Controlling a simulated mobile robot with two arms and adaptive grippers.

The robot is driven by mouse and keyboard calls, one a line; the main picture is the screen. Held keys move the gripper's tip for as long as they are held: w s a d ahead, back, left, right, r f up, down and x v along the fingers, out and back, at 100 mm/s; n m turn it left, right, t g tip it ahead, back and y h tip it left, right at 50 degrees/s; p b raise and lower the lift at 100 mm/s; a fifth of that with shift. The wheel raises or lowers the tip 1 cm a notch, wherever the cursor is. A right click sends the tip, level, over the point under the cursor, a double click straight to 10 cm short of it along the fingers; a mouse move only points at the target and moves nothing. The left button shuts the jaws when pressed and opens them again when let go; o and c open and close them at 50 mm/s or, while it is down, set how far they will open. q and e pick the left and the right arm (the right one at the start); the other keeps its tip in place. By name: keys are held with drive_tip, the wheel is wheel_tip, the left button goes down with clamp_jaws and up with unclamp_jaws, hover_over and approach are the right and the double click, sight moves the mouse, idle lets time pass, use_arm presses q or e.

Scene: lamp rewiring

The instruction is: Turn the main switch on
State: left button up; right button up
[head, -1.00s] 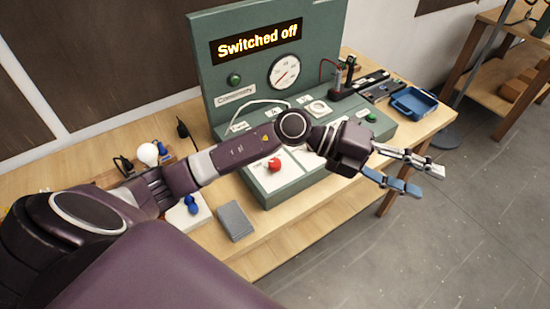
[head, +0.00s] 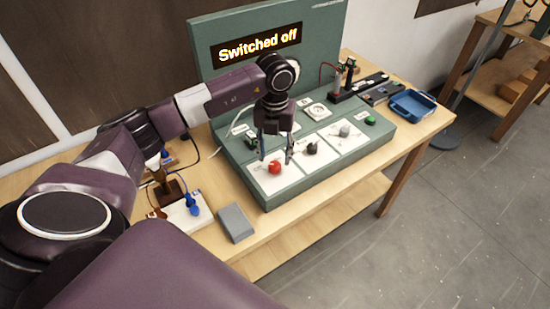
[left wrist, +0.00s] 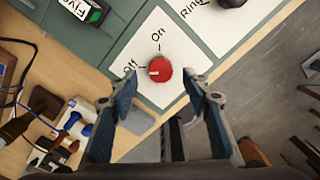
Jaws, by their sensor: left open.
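The main switch is a red knob (head: 274,168) on a white plate at the front left of the green panel. In the left wrist view the red knob (left wrist: 160,69) has a pale mark on its left side, toward the "Off" label; "On" is printed above it. My left gripper (head: 275,154) points down over the knob. Its fingers (left wrist: 159,86) are open, one on each side of the knob in the picture, holding nothing. Whether they touch it cannot be told. My right gripper is not in view.
A black knob (head: 311,148) and a grey knob (head: 344,131) sit on plates to the right of the red one. A grey block (head: 236,222) lies on the wooden bench in front. A blue tray (head: 413,104) stands at the right end.

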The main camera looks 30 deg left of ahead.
sight(275, 165)
use_arm(q)
drive_tip(key=shift+f+p, duration=0.4)
drive_tip(key=shift+f, duration=1.25)
drive_tip(key=shift+c, duration=0.3)
drive_tip(key=c, duration=1.1)
